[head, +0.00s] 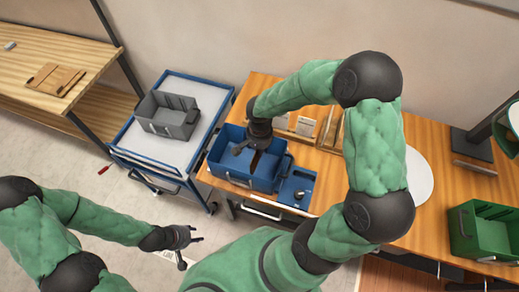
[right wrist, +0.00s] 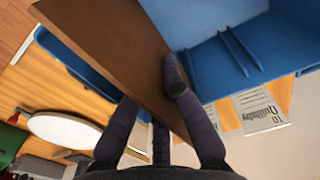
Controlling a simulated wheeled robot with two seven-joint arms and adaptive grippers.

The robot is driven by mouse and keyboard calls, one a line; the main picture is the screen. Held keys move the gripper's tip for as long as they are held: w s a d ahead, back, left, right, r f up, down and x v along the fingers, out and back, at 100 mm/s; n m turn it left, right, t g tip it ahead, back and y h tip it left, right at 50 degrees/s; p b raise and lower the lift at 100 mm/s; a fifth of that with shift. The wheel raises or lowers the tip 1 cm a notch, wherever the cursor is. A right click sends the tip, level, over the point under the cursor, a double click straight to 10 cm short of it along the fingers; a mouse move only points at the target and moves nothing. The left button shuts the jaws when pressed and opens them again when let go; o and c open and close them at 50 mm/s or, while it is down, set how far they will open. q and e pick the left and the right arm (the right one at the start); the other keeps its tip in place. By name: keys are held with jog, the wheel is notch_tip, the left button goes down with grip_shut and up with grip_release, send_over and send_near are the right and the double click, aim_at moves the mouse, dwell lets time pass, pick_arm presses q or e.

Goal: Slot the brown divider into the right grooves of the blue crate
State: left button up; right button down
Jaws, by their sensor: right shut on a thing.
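The blue crate (head: 228,171) stands on the wooden table near its left end. Its inner wall with raised groove ribs shows in the right wrist view (right wrist: 215,68). My right gripper (head: 258,146) is over the crate, pointing down. It is shut on the brown divider (right wrist: 110,45), a flat brown board that crosses the right wrist view at a slant. In the head view only a small part of the divider (head: 256,160) shows below the gripper, inside the crate's outline. Whether its edges sit in the grooves cannot be told. My left gripper (head: 197,239) is open and empty, away from the table.
A blue tray (head: 297,187) adjoins the crate on the right. Wooden racks and printed cards (head: 305,126) stand behind it. A grey crate (head: 166,116) sits on a cart to the left. A white round disc (head: 418,178) and a green crate (head: 484,232) are to the right.

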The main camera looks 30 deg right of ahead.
jog(key=shift+f+b, duration=3.95)
jog(key=shift+f, duration=0.2)
jog(key=c, duration=1.3)
grip_release()
jog(key=shift+r+p, duration=2.75)
jog(key=shift+r, duration=1.75)
